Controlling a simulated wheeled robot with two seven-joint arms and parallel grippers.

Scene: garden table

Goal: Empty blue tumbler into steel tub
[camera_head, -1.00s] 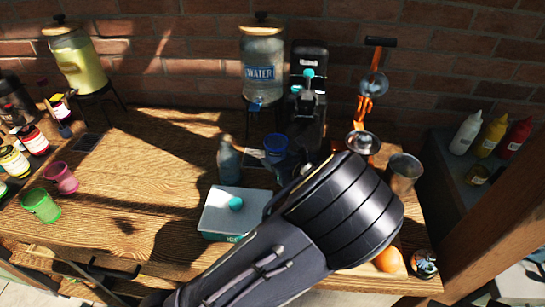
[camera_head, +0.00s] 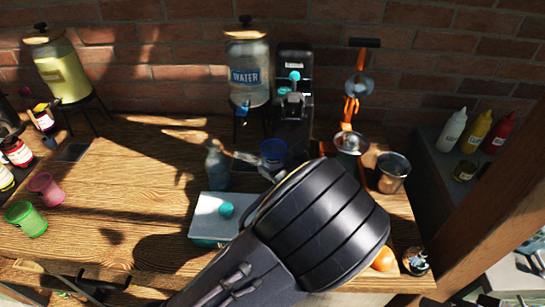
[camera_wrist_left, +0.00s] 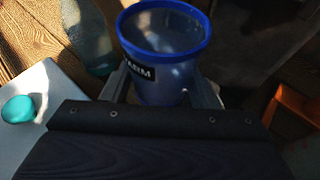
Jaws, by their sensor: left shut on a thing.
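The blue tumbler (camera_head: 273,150) is held in front of the black machine. In the left wrist view the blue tumbler (camera_wrist_left: 163,50) sits between two fingers, its rim facing up and a dark label on its side. It looks about upright; its contents are hard to make out. My left gripper (camera_head: 262,162) is shut on it; my large dark forearm hides part of the table. The steel tub (camera_head: 392,172) stands at the table's right, to the right of the tumbler and apart from it. My right gripper is not in view.
The water dispenser (camera_head: 247,75) and black machine (camera_head: 294,90) stand behind. An orange press (camera_head: 350,110) with a metal cup (camera_head: 350,145) stands left of the tub. A grey-blue bottle (camera_head: 217,165) and white box (camera_head: 214,212) are left of the gripper.

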